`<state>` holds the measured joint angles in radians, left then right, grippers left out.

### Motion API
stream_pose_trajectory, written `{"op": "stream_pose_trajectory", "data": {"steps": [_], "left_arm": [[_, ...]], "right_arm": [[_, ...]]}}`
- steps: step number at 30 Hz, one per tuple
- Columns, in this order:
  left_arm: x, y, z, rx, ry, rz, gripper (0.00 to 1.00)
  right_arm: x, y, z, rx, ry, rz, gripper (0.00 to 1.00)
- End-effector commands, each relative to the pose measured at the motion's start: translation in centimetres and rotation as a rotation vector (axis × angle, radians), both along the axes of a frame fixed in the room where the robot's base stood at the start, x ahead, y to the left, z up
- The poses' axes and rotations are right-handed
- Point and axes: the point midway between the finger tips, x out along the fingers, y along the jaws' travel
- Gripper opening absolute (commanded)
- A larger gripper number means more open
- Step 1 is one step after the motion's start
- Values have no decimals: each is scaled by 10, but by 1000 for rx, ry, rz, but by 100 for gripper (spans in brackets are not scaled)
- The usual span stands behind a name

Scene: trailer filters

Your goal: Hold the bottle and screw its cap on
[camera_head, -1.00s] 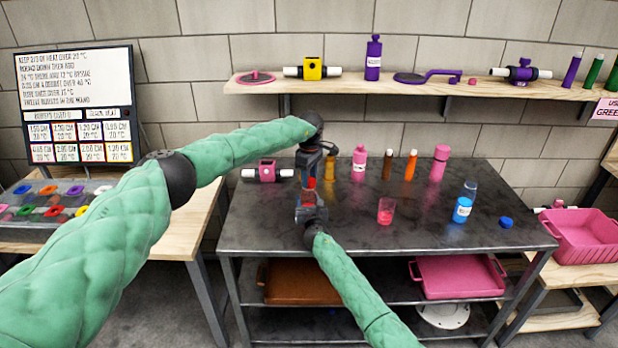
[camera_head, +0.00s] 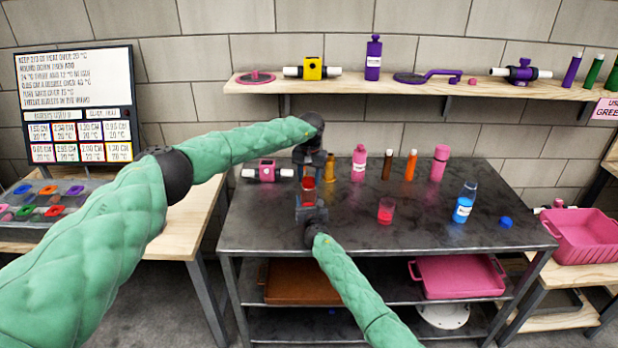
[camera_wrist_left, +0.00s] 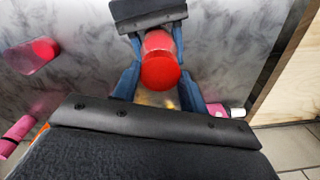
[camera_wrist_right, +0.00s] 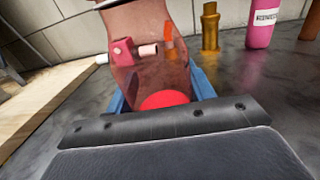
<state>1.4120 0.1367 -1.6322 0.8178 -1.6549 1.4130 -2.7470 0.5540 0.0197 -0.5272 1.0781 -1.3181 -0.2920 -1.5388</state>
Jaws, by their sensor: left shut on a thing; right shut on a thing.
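A clear bottle with red contents (camera_head: 309,186) stands upright above the front left of the dark table, between my two grippers. My right gripper (camera_head: 311,204) is shut on it from the near side. My left gripper (camera_head: 309,171) comes down from above and is shut at the bottle's upper end. In the left wrist view a round red face (camera_wrist_left: 161,72) lies between blue fingers. In the right wrist view the see-through bottle (camera_wrist_right: 150,65) shows red low down between the fingers. The cap is not clearly distinguishable; the left jaws hide the top.
On the dark table (camera_head: 425,235) stand a pink valve (camera_head: 267,171), several coloured bottles at the back, a red-filled beaker (camera_head: 385,211), a blue-filled bottle (camera_head: 465,204) and a loose blue cap (camera_head: 505,222).

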Motion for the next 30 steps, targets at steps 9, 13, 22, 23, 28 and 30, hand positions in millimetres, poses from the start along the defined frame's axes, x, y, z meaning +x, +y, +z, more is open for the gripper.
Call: {"op": "stream_pose_trajectory", "data": {"steps": [9, 13, 22, 23, 28, 30], "left_arm": [[1, 1, 2, 0, -3, -49, 22], [1, 0, 1, 0, -3, -49, 49], [0, 0, 0, 0, -1, -48, 65], [0, 0, 0, 0, -1, -48, 65], [0, 0, 7, 0, -1, -48, 65], [0, 0, 14, 0, -1, -48, 65]], "right_arm": [[-1, 1, -2, -1, 2, 2, 0], [-1, 1, -2, -1, 2, 2, 0], [-1, 1, -1, 0, 2, 1, 0], [-1, 1, -1, 0, 2, 1, 0], [0, 0, -1, 0, 1, 1, 0], [0, 0, -1, 0, 1, 1, 0]]}}
